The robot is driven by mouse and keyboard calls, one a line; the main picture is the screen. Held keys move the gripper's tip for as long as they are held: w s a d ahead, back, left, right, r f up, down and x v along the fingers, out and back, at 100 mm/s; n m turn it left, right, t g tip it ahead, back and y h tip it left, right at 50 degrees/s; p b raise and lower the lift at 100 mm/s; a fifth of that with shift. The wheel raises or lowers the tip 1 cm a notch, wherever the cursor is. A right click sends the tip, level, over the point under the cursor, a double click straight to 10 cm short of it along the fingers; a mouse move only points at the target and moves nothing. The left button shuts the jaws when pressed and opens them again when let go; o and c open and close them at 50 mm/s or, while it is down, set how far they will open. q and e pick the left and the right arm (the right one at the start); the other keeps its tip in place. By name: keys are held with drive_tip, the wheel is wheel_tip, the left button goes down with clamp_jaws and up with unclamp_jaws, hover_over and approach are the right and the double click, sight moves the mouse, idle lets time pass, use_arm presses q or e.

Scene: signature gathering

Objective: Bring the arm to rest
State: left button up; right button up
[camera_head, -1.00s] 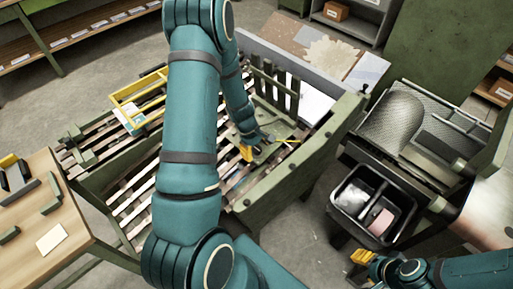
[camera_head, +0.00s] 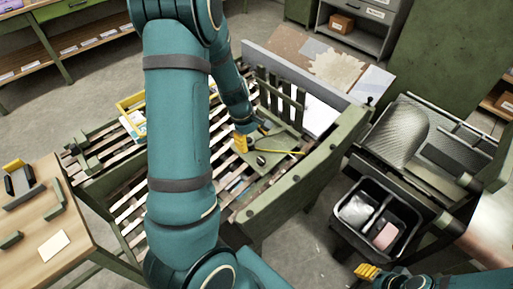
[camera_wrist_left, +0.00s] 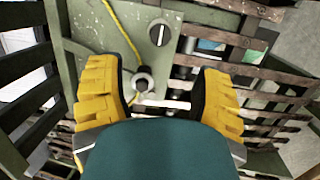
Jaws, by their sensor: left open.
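My left arm (camera_head: 180,130) crosses the middle of the head view, and its gripper (camera_head: 246,143) is over a green plate (camera_head: 268,160) on the slatted bench. In the left wrist view this gripper (camera_wrist_left: 158,85) is open, with its yellow fingers wide apart. A round metal post (camera_wrist_left: 142,83) with a yellow cord (camera_wrist_left: 122,30) shows between the fingers; no contact is visible. A round dark knob (camera_wrist_left: 158,33) with a pale slot sits farther along the plate. My right gripper (camera_head: 367,271) is at the bottom right of the head view; its opening is unclear.
The slatted bench (camera_head: 130,200) has a raised green side (camera_head: 300,175) on its right. A yellow tray (camera_head: 130,103) lies partly behind my arm. A black two-part bin (camera_head: 375,222) stands at right, beside a machine with a mesh drum (camera_head: 400,135). A wooden table (camera_head: 30,225) is at left.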

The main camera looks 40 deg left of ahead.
use_arm(q)
drive_tip(key=shift+s+a+r, duration=0.15)
drive_tip(key=shift+r, duration=0.45)
